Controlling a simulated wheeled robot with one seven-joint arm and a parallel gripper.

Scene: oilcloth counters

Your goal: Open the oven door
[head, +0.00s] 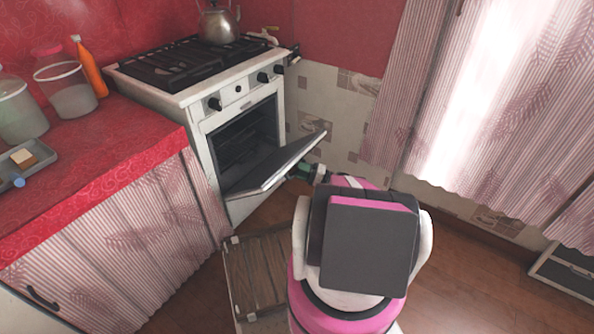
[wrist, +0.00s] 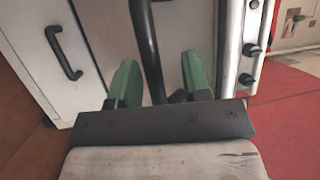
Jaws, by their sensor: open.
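The white oven (head: 204,131) stands at the end of the counter run. Its door (head: 277,170) is tipped outward and down, partly open, with the dark inside (head: 245,138) and racks showing. My gripper (head: 303,170) is at the door's outer edge, mostly hidden by my arm in the head view. In the wrist view my gripper (wrist: 160,80) has two green fingers spread apart. The black door handle (wrist: 147,48) runs between them, and the fingers do not close on it. I cannot tell whether either finger touches it.
A kettle (head: 218,24) sits on the black hob grates (head: 175,66). Black knobs (head: 214,104) line the oven front. The red counter (head: 100,140) at left holds jars (head: 70,92), an orange bottle (head: 89,68) and a tray (head: 32,170). Wooden floor (head: 455,270) is free at right.

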